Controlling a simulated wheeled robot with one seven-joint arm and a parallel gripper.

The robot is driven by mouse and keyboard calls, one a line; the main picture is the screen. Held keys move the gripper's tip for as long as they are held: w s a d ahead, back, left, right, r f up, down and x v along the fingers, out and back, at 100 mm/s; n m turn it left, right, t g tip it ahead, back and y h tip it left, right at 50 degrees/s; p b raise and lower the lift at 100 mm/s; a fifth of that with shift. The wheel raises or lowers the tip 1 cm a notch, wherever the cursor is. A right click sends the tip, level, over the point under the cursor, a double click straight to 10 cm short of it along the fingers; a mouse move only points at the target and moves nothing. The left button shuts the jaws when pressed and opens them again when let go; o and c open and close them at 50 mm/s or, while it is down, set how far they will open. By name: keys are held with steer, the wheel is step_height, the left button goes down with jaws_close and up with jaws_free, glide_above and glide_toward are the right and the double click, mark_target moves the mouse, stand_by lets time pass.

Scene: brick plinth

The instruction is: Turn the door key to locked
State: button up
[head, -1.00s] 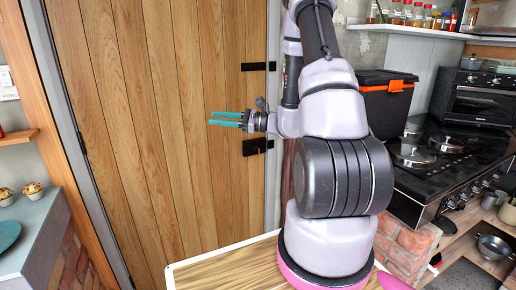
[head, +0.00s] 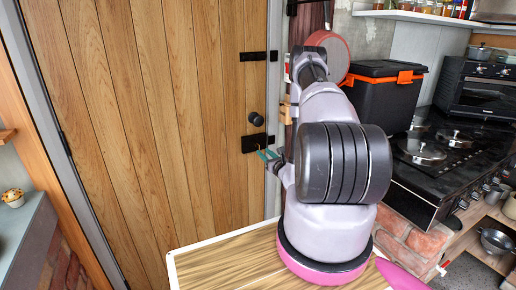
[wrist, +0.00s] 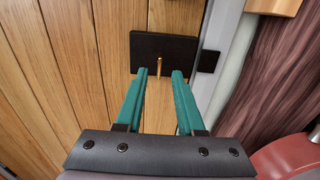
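The wooden door (head: 150,130) fills the left half of the head view and looks shut. A black lock plate (head: 254,143) sits near its right edge, below a round black knob (head: 256,119). In the wrist view, a small brass key (wrist: 159,66) stands out from the black lock plate (wrist: 162,52). My gripper (wrist: 160,75) has teal fingers, open, with a gap between the tips. The key shows in that gap, at or just beyond the tips; I cannot tell whether they touch it. In the head view my gripper (head: 267,154) is right by the plate.
A black box with orange latches (head: 385,95) and a stove (head: 440,150) stand to the right. A wooden-topped surface (head: 225,268) is below my arm. A counter with a cupcake (head: 13,198) is at the far left.

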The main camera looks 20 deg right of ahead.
mark_target(258, 147)
steer(key=w, duration=0.6)
steer(key=shift+w+a, duration=0.15)
steer(key=shift+w, duration=0.15)
jaws_close()
